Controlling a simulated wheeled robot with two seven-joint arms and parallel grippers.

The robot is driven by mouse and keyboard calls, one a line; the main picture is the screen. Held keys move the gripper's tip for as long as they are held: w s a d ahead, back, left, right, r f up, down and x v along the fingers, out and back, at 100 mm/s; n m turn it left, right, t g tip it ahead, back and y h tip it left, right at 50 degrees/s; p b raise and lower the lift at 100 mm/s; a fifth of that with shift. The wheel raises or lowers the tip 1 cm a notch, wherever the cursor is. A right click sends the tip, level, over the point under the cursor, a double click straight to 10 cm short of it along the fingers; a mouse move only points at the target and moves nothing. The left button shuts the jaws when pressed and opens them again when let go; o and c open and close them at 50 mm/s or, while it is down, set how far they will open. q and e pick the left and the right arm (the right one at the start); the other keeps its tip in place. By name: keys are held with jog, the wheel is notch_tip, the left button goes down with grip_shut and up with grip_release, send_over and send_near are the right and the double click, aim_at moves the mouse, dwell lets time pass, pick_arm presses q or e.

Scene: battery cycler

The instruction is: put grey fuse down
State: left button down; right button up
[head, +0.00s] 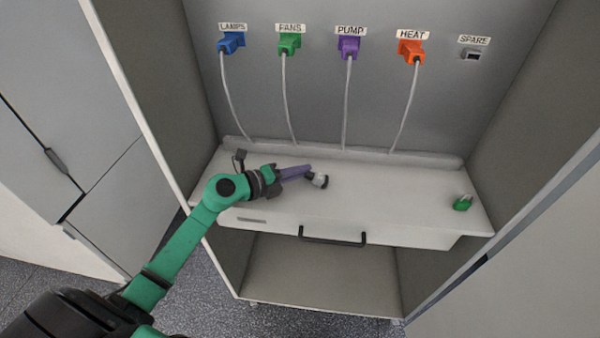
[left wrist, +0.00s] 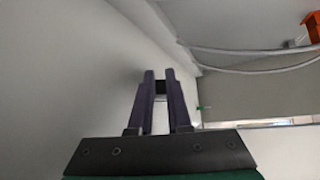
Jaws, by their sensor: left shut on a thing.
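The grey fuse (head: 319,181), a small pale grey cylinder with dark ends, is at the tips of my left gripper (head: 308,174), low at the white shelf (head: 385,190). The gripper's purple fingers are shut on it, pointing right. I cannot tell whether the fuse touches the shelf. In the left wrist view a dark end of the fuse (left wrist: 160,87) shows between the fingertips (left wrist: 160,76); the rest is hidden. My right gripper is not in view.
A green piece (head: 463,202) lies at the shelf's right end. Several labelled plugs with grey cables hang on the back panel, including the orange HEAT plug (head: 411,50); the SPARE socket (head: 473,54) is empty. A dark handle (head: 332,237) is on the front. The shelf's middle is clear.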

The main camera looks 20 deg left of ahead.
pick_arm(q)
jog(key=c, duration=0.9)
grip_release()
jog(key=shift+o, duration=0.2)
jog(key=b+v, duration=0.1)
jog(key=v, duration=1)
jog(key=shift+s+b, duration=0.25)
jog(key=shift+b, duration=0.05)
jog(key=shift+s+a+r, duration=0.2)
jog(key=shift+r, duration=0.05)
